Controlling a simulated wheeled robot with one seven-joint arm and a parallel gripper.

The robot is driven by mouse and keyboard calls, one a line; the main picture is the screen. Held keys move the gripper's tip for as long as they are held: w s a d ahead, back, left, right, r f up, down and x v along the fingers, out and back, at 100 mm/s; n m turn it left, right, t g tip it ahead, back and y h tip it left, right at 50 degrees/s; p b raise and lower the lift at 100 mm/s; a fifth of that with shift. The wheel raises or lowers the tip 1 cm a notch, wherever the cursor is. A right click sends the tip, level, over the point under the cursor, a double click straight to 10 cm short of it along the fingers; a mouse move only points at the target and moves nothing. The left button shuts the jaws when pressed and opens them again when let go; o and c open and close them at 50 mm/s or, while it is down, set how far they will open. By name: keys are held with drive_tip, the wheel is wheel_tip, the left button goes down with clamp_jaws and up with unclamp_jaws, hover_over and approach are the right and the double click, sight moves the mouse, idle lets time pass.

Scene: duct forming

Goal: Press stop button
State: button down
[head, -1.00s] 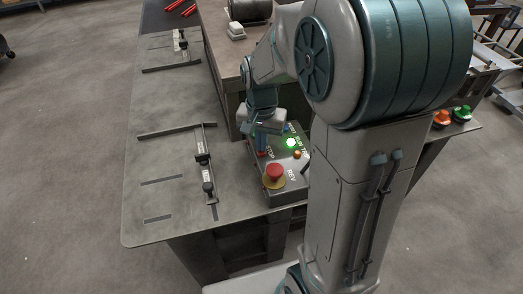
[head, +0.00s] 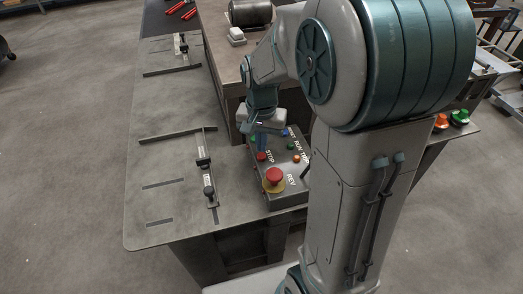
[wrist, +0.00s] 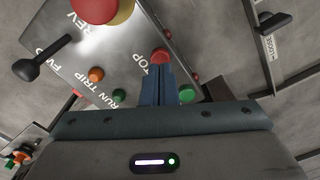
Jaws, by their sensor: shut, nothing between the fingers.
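The control box (head: 277,180) sits at the near end of the grey table, with its labels facing up. The small red stop button (head: 261,156) is beside the STOP label; in the wrist view the red stop button (wrist: 160,55) shows just past my fingertips. My gripper (head: 261,149) is above it, fingers pointing down, shut and empty. In the wrist view my blue fingers (wrist: 158,68) hide part of the STOP label, and a gap to the button cannot be judged surely. The green lamp (head: 290,146) on the box is unlit.
A large red mushroom button on a yellow base (head: 274,178) stands at the box's near end. An orange button (head: 296,158) and a black lever (wrist: 42,57) are also on the box. Rails with clamps (head: 204,165) lie on the table to the left.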

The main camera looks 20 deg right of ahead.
sight(262, 156)
drive_tip(key=shift+r+p, duration=1.45)
drive_tip(key=shift+r, duration=0.8)
drive_tip(key=shift+r, duration=0.1)
drive_tip(key=s+r+n+t, duration=0.1)
drive_tip(key=s+r+n, duration=0.2)
drive_tip(key=s, duration=0.4)
drive_tip(key=s+r+n+t, duration=0.2)
drive_tip(key=s+r+n, duration=0.1)
drive_tip(key=s, duration=0.4)
drive_tip(key=shift+s+r+t, duration=0.15)
drive_tip(key=shift+r+t, duration=0.05)
drive_tip(key=shift+t, duration=0.1)
